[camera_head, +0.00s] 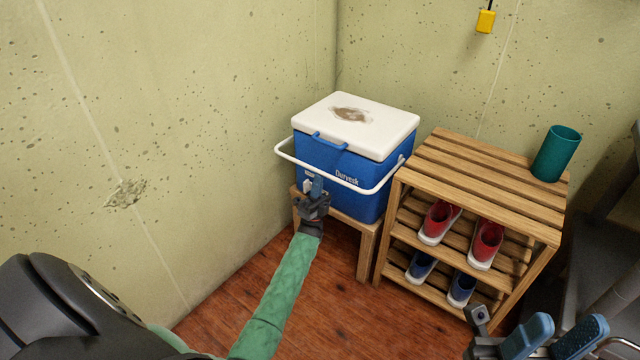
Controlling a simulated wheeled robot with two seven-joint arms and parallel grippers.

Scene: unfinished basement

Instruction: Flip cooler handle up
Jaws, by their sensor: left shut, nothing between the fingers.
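The cooler (340,160) is blue with a white lid and stands in the corner on a small wooden stand (368,246). Its white bail handle (350,184) hangs out in front of the body, below lid level, sloping forward from both sides. My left gripper (316,184) is shut and empty at the cooler's front, with its fingertips just under the handle's front bar, left of its middle. I cannot tell whether they touch the bar. My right gripper (566,328) is at the bottom right, far from the cooler, with its two blue fingers apart.
A slatted wooden shelf (480,185) stands close on the cooler's right, with red shoes (438,222), blue shoes (420,266) and a teal cup (557,153). Walls close in behind and left. The wooden floor (300,300) in front is open.

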